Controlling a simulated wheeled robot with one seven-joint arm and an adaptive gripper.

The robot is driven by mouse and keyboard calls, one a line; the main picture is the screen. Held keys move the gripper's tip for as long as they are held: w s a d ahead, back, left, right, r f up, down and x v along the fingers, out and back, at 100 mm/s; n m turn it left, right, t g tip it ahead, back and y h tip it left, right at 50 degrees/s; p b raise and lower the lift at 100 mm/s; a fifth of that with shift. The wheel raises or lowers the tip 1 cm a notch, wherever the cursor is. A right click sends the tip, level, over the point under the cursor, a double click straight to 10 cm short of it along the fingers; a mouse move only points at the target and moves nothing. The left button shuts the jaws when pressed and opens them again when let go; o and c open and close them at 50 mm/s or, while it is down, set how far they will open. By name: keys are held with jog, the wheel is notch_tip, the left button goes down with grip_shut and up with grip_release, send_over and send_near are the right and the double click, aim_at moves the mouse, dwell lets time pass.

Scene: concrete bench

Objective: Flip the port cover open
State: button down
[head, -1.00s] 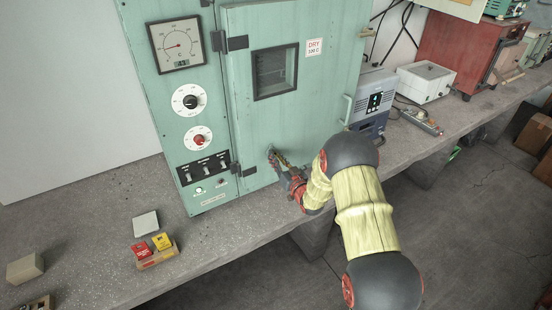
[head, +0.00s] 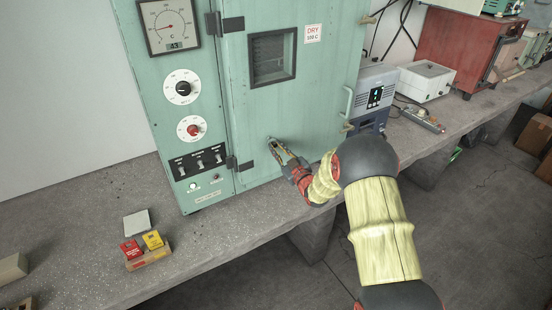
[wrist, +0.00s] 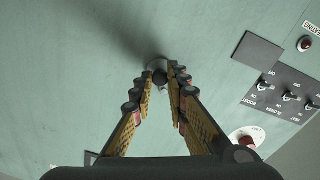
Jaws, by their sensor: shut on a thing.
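The port cover is a small round piece on the green door of the oven (head: 255,110). In the wrist view the port cover (wrist: 154,62) shows as a pale rim with a dark knob just beyond my fingertips. My gripper (head: 273,146) is at the lower part of the door, its fingers pointing at the panel. In the wrist view my gripper (wrist: 162,82) has its two fingertips on either side of the knob, shut on it. The fingers hide most of the cover in the head view, so I cannot tell how far it is turned.
The control panel with dials and switches (head: 199,160) is left of the door. A door hinge (head: 240,165) sits close to my gripper. A blue-grey device (head: 373,98) and a white box (head: 425,80) stand right. Small red and yellow boxes (head: 143,247) lie on the bench at front left.

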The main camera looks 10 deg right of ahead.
jog(key=n+b, duration=0.2)
jog(key=b, duration=0.1)
jog(key=n+b, duration=0.3)
jog(key=d+r+n+b, duration=0.1)
jog(key=n+b, duration=0.1)
jog(key=b, duration=0.1)
jog(key=shift+w+d+n+y, duration=0.1)
jog(key=shift+w+n+y, duration=0.1)
jog(key=shift+n+y, duration=0.15)
jog(key=n+b, duration=0.1)
jog(key=n, duration=0.1)
jog(key=r+n+b, duration=0.1)
jog(key=shift+d+n+b, duration=0.1)
jog(key=shift+n+b, duration=0.25)
jog(key=shift+r+n+y+b, duration=0.15)
jog(key=shift+r+n, duration=0.05)
jog(key=shift+n, duration=0.55)
jog(key=shift+r+n+y+b, duration=0.1)
jog(key=shift+r+n+b, duration=0.1)
jog(key=shift+n, duration=0.55)
jog(key=c, duration=1.7)
grip_release()
jog(key=shift+c, duration=0.2)
jog(key=shift+r, duration=0.1)
